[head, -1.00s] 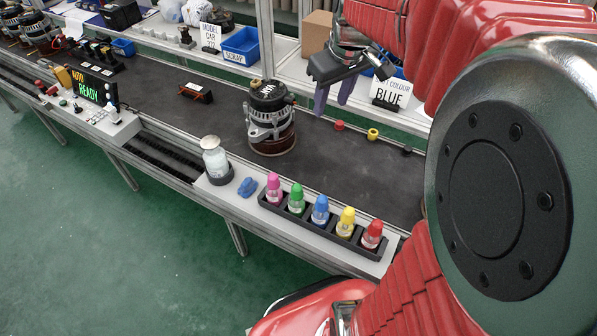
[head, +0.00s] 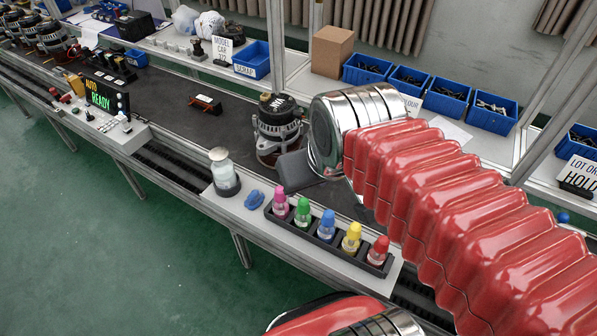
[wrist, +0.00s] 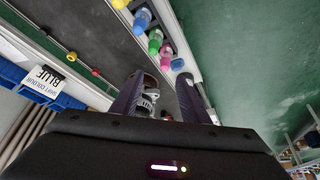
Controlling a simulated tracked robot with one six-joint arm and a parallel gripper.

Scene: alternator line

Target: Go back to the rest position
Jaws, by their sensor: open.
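My gripper (wrist: 165,98) shows in the wrist view with its two dark fingers spread apart and nothing held between them. An alternator (head: 279,128) stands upright on the conveyor, just left of my arm's end. Part of an alternator (wrist: 148,98) shows beyond the left finger in the wrist view. Whether they touch cannot be told.
Blue bins (head: 409,80) and a cardboard box (head: 332,51) stand on the back shelf. A lit AUTO READY panel (head: 100,93) stands at left.

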